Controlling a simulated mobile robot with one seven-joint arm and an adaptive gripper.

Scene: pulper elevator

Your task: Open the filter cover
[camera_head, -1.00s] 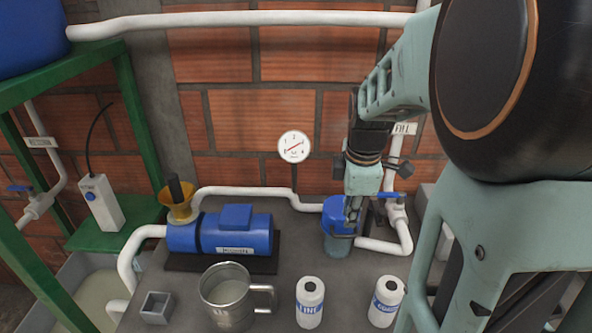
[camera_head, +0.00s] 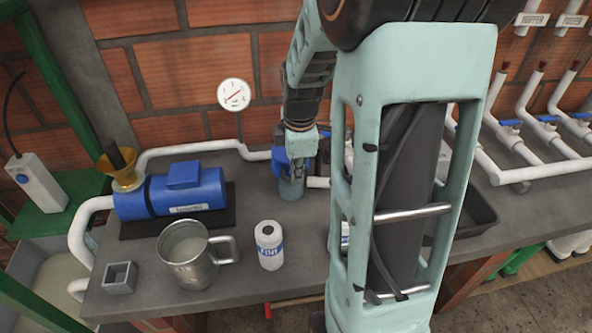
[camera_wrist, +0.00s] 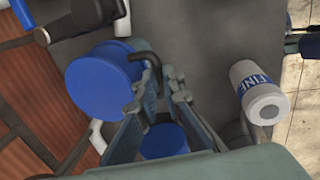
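The filter (camera_head: 291,187) stands on the bench with a clear bluish body. Its blue cover (camera_head: 280,162) shows just left of my gripper (camera_head: 294,165), apparently tilted up toward the wall. In the wrist view the cover is a large blue disc (camera_wrist: 100,78) with a black curved handle (camera_wrist: 150,60). The handle runs in between the fingertips of my gripper (camera_wrist: 165,82), which are close together and seem shut on it. A smaller blue round shape (camera_wrist: 163,141) lies beyond the fingers, probably the top of the filter body. My arm hides part of the filter's right side.
A blue pump (camera_head: 172,193) with a yellow funnel, a metal mug (camera_head: 190,255) and a white bottle (camera_head: 269,245) stand left and in front. A pressure gauge (camera_head: 233,94) hangs on the wall behind. White pipes (camera_head: 530,160) run along the right.

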